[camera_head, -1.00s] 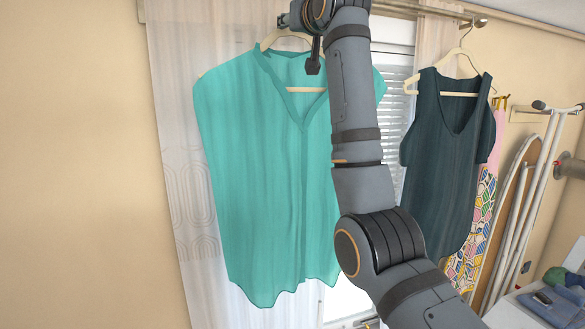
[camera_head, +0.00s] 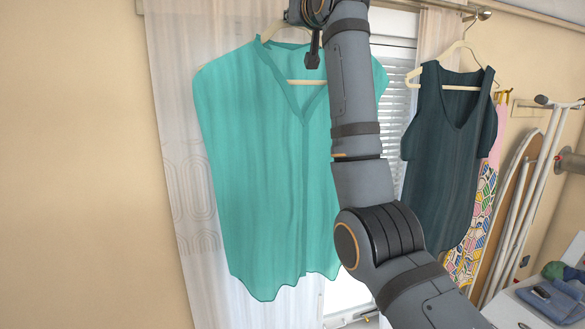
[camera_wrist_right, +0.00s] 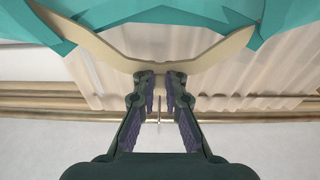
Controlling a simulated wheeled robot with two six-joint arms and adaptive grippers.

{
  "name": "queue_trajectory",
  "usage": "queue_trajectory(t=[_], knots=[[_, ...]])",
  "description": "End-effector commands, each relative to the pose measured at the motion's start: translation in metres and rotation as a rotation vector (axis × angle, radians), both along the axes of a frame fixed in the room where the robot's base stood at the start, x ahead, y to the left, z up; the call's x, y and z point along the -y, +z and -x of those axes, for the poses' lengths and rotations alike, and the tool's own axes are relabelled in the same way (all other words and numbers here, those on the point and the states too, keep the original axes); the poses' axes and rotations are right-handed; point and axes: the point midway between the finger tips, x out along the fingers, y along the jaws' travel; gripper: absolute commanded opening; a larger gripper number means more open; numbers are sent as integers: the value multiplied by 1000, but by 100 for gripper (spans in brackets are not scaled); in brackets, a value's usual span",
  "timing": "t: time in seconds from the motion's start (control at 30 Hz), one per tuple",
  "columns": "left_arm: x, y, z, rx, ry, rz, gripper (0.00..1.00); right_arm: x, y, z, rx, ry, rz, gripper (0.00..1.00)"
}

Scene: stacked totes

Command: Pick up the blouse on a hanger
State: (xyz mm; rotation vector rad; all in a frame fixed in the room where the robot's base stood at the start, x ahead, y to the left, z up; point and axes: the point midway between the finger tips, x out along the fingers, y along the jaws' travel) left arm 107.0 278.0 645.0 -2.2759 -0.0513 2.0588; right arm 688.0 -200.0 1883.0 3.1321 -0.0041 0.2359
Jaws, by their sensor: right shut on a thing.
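The teal sleeveless V-neck blouse (camera_head: 255,170) hangs upright on a pale hanger (camera_head: 306,82) in front of the curtain and window. My right arm crosses in front of its right side in the head view. My right gripper (camera_wrist_right: 161,88) is shut on the middle of the hanger (camera_wrist_right: 215,55), at its neck below the hook, in the right wrist view. Teal cloth shows along that view's top edge. In the head view this gripper is at the top edge, partly cut off. My left gripper is in neither view.
A dark teal top (camera_head: 450,150) hangs on another hanger to the right, from the rail (camera_head: 440,10). An ironing board (camera_head: 512,175) and white poles lean by the right wall. Folded cloth (camera_head: 550,300) lies on a surface at lower right. The left wall is clear.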

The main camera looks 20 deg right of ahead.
Motion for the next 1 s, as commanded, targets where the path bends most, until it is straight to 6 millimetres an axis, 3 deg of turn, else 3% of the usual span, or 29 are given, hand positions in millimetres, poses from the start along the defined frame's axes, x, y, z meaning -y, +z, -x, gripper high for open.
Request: queue_trajectory(t=[0.33, 0.6, 0.77, 1.0], knots=[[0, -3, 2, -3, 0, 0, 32, 0, 8, 1, 1, 0, 0, 0], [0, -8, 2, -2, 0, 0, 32, 0, 37, 3, 3, 0, 0, 0], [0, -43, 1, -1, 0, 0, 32, 0, 28, 41, 6, 0, -1, 0], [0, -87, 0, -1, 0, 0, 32, 0, 28, 116, 7, 0, 0, 0]])
